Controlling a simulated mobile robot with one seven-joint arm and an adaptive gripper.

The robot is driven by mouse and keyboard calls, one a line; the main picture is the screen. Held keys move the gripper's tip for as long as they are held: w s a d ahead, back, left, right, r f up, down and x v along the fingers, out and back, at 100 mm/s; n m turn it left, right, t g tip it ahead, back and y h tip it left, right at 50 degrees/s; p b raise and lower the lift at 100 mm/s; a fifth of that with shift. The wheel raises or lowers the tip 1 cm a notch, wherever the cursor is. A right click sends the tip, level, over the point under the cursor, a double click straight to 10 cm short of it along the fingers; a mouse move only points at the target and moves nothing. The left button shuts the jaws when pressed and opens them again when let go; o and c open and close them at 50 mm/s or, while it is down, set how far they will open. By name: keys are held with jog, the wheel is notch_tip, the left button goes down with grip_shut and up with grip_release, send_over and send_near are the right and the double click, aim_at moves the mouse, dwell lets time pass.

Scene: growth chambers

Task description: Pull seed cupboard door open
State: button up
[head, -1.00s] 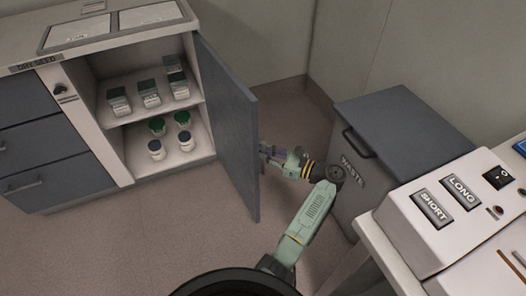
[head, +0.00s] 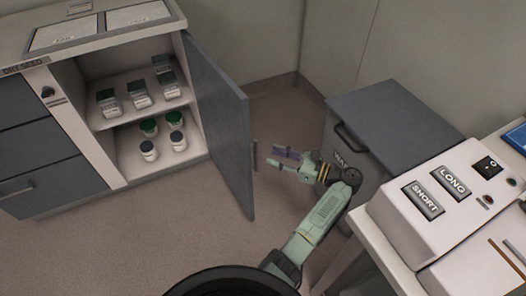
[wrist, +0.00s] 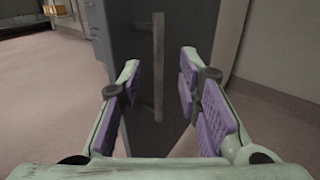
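The seed cupboard door (head: 222,125) is a grey panel that stands wide open, swung out to the right of the cupboard (head: 108,150). Its bar handle (head: 254,155) shows at the door's outer face in the head view. In the wrist view the upright handle (wrist: 158,65) is ahead of my gripper, on the dark door face (wrist: 135,45). My gripper (head: 280,158) is to the right of the door, apart from the handle. In the wrist view my gripper (wrist: 160,100) has its two purple-padded fingers spread apart, with nothing held between them.
Inside the cupboard, jars with dark lids (head: 138,98) stand on the shelf and several tubs (head: 150,150) below. A grey waste bin (head: 395,125) stands close behind my arm. A control box (head: 440,195) sits on a counter at the right. Floor at the left front is clear.

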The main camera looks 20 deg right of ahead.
jog(key=shift+v, duration=2.25)
